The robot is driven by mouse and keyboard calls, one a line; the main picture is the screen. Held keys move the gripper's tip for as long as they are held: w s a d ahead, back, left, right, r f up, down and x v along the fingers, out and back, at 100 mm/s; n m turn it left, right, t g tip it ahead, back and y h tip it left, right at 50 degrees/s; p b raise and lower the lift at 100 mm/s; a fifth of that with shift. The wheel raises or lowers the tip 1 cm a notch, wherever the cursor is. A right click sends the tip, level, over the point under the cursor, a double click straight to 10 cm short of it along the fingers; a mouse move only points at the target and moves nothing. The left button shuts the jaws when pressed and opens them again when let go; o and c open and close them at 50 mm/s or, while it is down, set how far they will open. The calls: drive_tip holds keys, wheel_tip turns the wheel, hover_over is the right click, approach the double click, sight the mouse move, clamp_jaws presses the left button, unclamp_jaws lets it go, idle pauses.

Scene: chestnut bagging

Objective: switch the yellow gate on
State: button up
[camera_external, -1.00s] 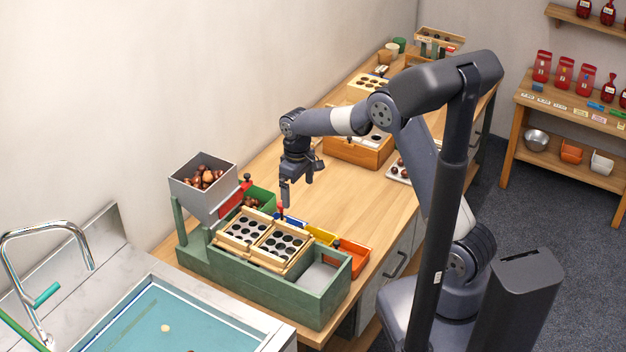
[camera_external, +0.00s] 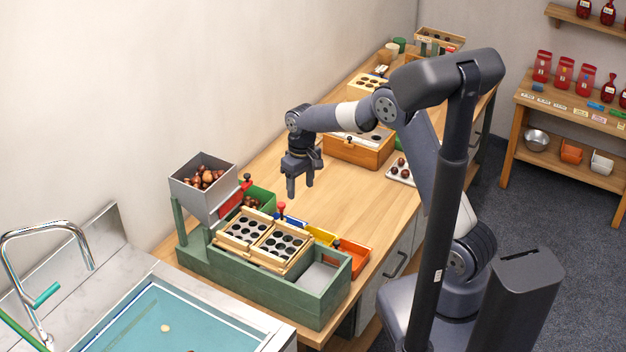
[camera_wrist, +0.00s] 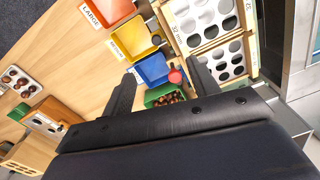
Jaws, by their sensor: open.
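My gripper (camera_external: 299,187) is open and empty, pointing down above the wooden counter behind the green sorting machine (camera_external: 315,304). In the wrist view its two fingers (camera_wrist: 165,80) are wide apart. A red knob (camera_external: 281,207) stands up by the machine's back edge, below and left of my gripper; it also shows in the wrist view (camera_wrist: 175,76) beside the blue bin. A yellow bin (camera_external: 322,235) sits behind the machine between the blue and orange-red bins; it shows in the wrist view (camera_wrist: 130,37). I cannot make out a separate yellow gate.
A grey hopper (camera_external: 202,188) of chestnuts stands at the machine's left, with a red plate (camera_external: 231,205) and black knob beside it. Blue (camera_wrist: 152,69), green (camera_wrist: 160,92) and orange-red bins (camera_external: 354,256) line the machine. A wooden box (camera_external: 358,152) stands farther back. Counter between is clear.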

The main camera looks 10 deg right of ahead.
drive_tip(key=d+f+m+b, duration=0.1)
drive_tip(key=m, duration=0.3)
drive_tip(key=d+f+m+y+b, duration=0.1)
drive_tip(key=f+m+b, duration=0.1)
drive_tip(key=m, duration=0.2)
drive_tip(key=s+d+f+m+y+b, duration=0.1)
drive_tip(key=d+f+m, duration=0.1)
drive_tip(key=m, duration=0.2)
drive_tip(key=shift+f+b, duration=0.2)
drive_tip(key=shift+b, duration=0.15)
drive_tip(key=c, duration=0.9)
drive_tip(key=d+f+m+b, duration=0.1)
drive_tip(key=m, duration=0.3)
drive_tip(key=d+f+m+y+b, duration=0.1)
drive_tip(key=m+b, duration=0.1)
drive_tip(key=m, duration=0.2)
drive_tip(key=s+d+f+m+t+b, duration=0.1)
drive_tip(key=d+f+m, duration=0.1)
drive_tip(key=m, duration=0.2)
drive_tip(key=shift+m+y, duration=0.3)
clamp_jaws()
drive_tip(key=m, duration=0.1)
drive_tip(key=d+f+m+b, duration=0.1)
drive_tip(key=m, duration=0.1)
drive_tip(key=shift+s+d+m, duration=0.1)
drive_tip(key=shift+s+m, duration=0.05)
drive_tip(key=shift+m, duration=0.15)
